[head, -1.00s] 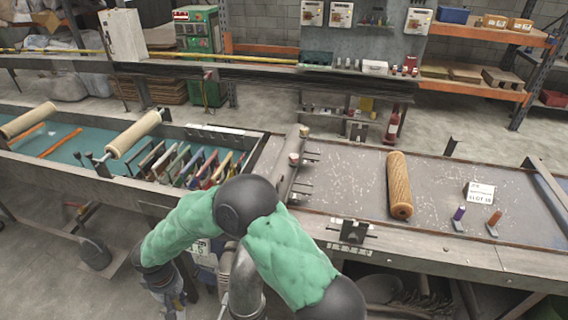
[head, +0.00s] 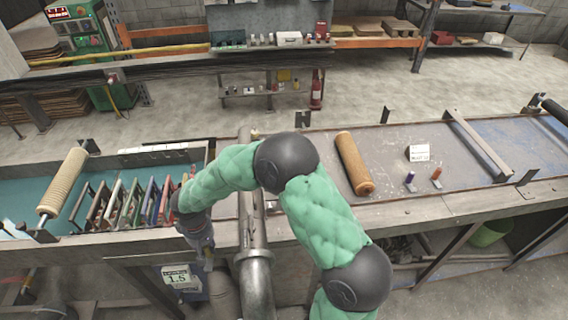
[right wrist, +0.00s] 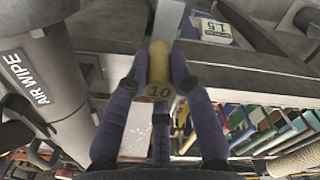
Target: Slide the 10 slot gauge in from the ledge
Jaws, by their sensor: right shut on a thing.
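My right gripper (right wrist: 160,85) is shut on the knob, fingers on both sides. My left gripper is not in view.
A tan roller (head: 354,163) lies on the grey bench top, with a white card (head: 419,153) and purple (head: 410,180) and orange (head: 436,177) pegs to its right. Another roller (head: 63,182) spans the trough. A 1.5 label (head: 178,277) hangs below the bench front.

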